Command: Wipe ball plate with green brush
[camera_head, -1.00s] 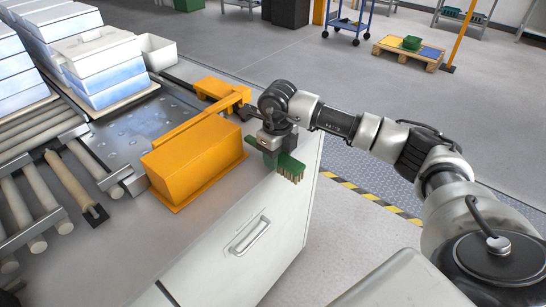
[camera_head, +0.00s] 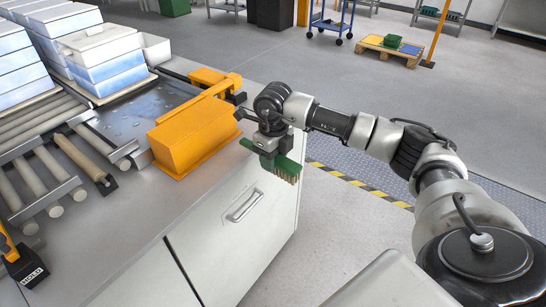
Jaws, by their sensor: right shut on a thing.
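My right gripper (camera_head: 268,150) is shut on the green brush (camera_head: 284,163). It holds the brush near the right edge of the counter, beside the orange box. The brush's tan bristles hang down on its right end. The ball plate (camera_head: 150,117) is the dark metal surface with small round spots, between the rollers and the orange box. The brush is apart from it, with the orange box between them. My left gripper does not show.
The orange box (camera_head: 193,135) and its bracket stand on the grey counter (camera_head: 110,225). White-blue boxes (camera_head: 108,62) are stacked behind the ball plate. Rollers (camera_head: 45,160) lie at the left, a dark "HOLD" block (camera_head: 27,271) at lower left.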

